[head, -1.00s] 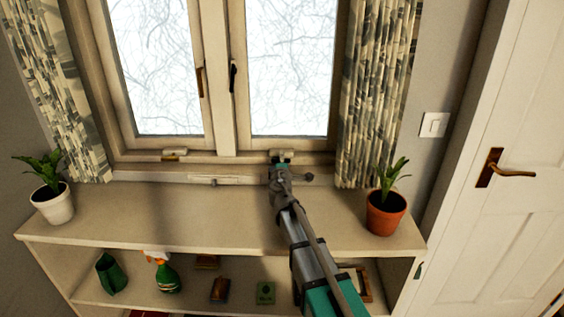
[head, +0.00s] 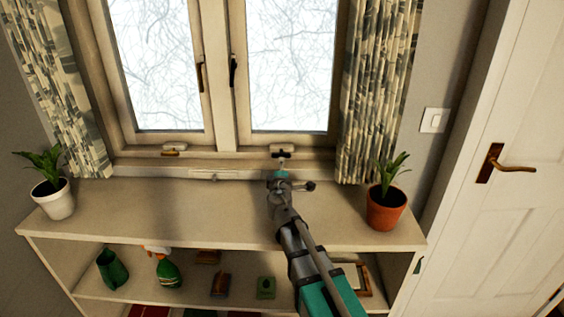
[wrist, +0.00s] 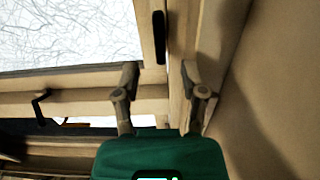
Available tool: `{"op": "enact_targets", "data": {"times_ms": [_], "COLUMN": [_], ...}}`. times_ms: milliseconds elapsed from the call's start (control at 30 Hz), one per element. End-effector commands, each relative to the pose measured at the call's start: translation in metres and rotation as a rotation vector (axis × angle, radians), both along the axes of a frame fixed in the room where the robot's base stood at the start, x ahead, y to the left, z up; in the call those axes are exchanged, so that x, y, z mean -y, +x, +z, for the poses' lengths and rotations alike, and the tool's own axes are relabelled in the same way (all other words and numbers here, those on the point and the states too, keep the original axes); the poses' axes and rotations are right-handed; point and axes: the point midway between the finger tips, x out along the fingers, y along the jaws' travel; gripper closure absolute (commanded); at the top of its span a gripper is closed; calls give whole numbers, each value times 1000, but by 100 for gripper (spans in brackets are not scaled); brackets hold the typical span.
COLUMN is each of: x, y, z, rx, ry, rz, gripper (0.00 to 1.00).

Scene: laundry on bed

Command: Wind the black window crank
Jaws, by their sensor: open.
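The black window crank (head: 281,154) sits on a pale mount at the bottom of the right window frame in the head view. My gripper (head: 279,176) is just in front of and below it, apart from it in the picture. In the wrist view my gripper (wrist: 162,95) has its two fingers spread with nothing between them. A dark, crank-shaped piece (wrist: 40,107) shows at the left of the wrist view, outside the fingers; it looks like the black crank.
A brass-coloured crank (head: 171,152) is under the left pane.

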Motion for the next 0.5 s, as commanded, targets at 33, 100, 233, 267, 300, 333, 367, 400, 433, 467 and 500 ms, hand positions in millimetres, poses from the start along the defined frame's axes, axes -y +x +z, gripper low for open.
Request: {"op": "enact_targets", "data": {"times_ms": [33, 100, 233, 267, 300, 333, 367, 400, 433, 467, 500], "x": [1, 1, 1, 1, 0, 0, 0, 0, 0, 0, 0], "y": [-12, -22, -35, -38, -40, -41, -43, -44, -44, -45, -45], "z": [0, 0, 0, 0, 0, 0, 0, 0, 0, 0, 0], "rx": [0, 0, 0, 0, 0, 0, 0, 0, 0, 0, 0], "ry": [0, 0, 0, 0, 0, 0, 0, 0, 0, 0, 0], "rz": [0, 0, 0, 0, 0, 0, 0, 0, 0, 0, 0], "gripper": [46, 46, 46, 46, 46, 46, 46, 46, 46, 46, 46]}}
